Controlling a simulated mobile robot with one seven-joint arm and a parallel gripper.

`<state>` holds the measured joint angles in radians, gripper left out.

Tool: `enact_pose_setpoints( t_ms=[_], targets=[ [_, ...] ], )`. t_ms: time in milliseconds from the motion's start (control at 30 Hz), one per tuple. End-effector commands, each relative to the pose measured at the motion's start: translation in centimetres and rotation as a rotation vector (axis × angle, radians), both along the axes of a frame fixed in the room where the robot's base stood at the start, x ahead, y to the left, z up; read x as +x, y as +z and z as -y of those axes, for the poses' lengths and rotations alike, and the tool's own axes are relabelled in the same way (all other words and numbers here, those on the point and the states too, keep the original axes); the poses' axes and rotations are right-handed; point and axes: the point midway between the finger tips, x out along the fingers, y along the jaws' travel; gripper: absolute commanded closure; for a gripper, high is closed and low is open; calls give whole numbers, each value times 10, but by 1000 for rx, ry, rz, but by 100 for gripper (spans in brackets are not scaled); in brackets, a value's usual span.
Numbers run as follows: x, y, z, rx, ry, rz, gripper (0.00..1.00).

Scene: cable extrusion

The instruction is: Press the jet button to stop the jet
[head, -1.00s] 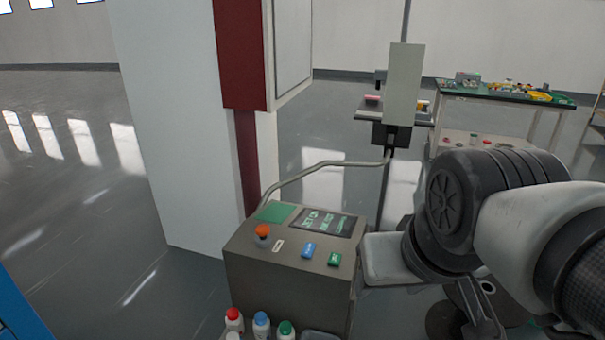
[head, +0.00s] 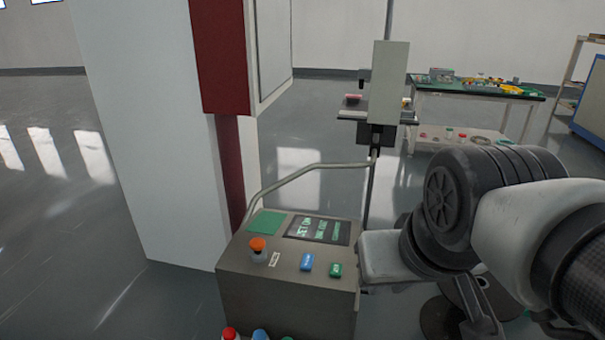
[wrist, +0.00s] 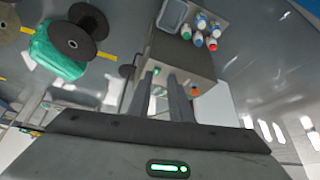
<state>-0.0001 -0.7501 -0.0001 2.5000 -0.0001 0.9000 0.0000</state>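A grey control box (head: 285,298) stands low in the middle of the head view. Its top has an orange-capped round button (head: 257,250), a blue button (head: 306,262), a green button (head: 335,270) and a dark screen (head: 318,230) with green text that seems to begin "JET ON". The button labels are too small to tell which is the jet button. My gripper (wrist: 164,84) shows in the wrist view with two fingers apart and nothing between them. The fingers point at the box, near its green button (wrist: 157,71).
Several bottles (wrist: 203,30) and a grey tray (wrist: 173,15) are beside the box. A bent pipe (head: 300,170) runs from behind the box to a stand (head: 388,85). A white and red column (head: 165,150) is behind left. A green-topped table (head: 475,90) stands farther back.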

Motion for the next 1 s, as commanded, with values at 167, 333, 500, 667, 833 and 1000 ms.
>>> enact_pose_setpoints(
  t_ms=[167,333,500,667,833,1000],
  targets=[
    [0,0,0,0,0,0,100],
    [0,0,0,0,0,0,100],
    [0,0,0,0,0,0,100],
    [0,0,0,0,0,0,100],
    [0,0,0,0,0,0,100],
    [0,0,0,0,0,0,100]
  ],
)
